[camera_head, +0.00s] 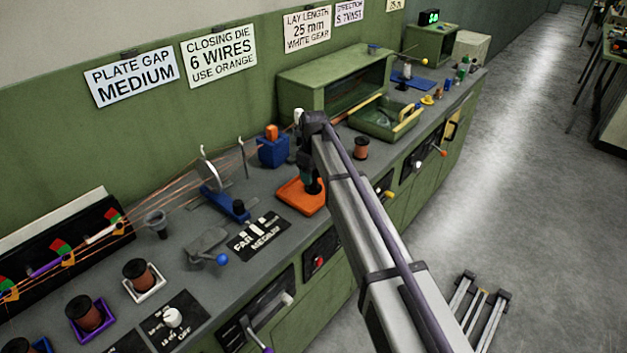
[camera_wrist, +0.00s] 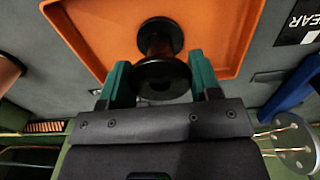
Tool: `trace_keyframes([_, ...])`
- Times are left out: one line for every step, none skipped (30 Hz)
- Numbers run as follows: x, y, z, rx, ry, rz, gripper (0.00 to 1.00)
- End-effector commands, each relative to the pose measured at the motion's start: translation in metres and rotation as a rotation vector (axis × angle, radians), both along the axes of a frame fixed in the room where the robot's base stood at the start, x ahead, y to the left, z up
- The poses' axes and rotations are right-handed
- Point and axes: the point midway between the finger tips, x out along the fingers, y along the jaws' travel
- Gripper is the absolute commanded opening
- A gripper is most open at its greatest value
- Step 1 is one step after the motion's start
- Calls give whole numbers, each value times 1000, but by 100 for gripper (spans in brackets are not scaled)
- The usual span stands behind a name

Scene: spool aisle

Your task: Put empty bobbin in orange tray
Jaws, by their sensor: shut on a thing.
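The empty bobbin (camera_wrist: 161,40) is a bare black spool with round flanges; no wire shows on it. In the wrist view it is between the green fingers of my gripper (camera_wrist: 161,82), which is shut on it. The orange tray (camera_wrist: 218,28) lies below and behind the bobbin in that view. In the head view the orange tray (camera_head: 296,196) is on the bench under my gripper (camera_head: 312,186), with my arm covering its right side. The bobbin is over the tray; I cannot tell whether it touches the tray floor.
A copper-wound spool (camera_head: 361,148) stands right of my arm. A blue block with an orange top (camera_head: 273,150) stands behind the tray. Stretched copper wires (camera_head: 180,190) run along the bench's back.

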Motion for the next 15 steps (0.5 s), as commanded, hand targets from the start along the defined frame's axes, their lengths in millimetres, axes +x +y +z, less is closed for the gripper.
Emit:
trace_keyframes([0, 0, 2, 0, 0, 0, 30])
trace_keyframes([0, 0, 2, 0, 0, 0, 30])
trace_keyframes([0, 0, 2, 0, 0, 0, 30])
trace_keyframes([0, 0, 1, 0, 0, 0, 30])
trace_keyframes([0, 0, -1, 0, 0, 0, 30])
trace_keyframes([0, 0, -2, 0, 0, 0, 30])
trace_keyframes([0, 0, -3, 0, 0, 0, 30])
trace_keyframes([0, 0, -2, 0, 0, 0, 59])
trace_keyframes([0, 0, -1, 0, 0, 0, 63])
trace_keyframes([0, 0, -1, 0, 0, 0, 66])
trace_keyframes([0, 0, -1, 0, 0, 0, 69])
trace_keyframes([0, 0, -1, 0, 0, 0, 72])
trace_keyframes([0, 0, -1, 0, 0, 0, 75])
trace_keyframes([0, 0, -1, 0, 0, 0, 78])
trace_keyframes([0, 0, -1, 0, 0, 0, 82])
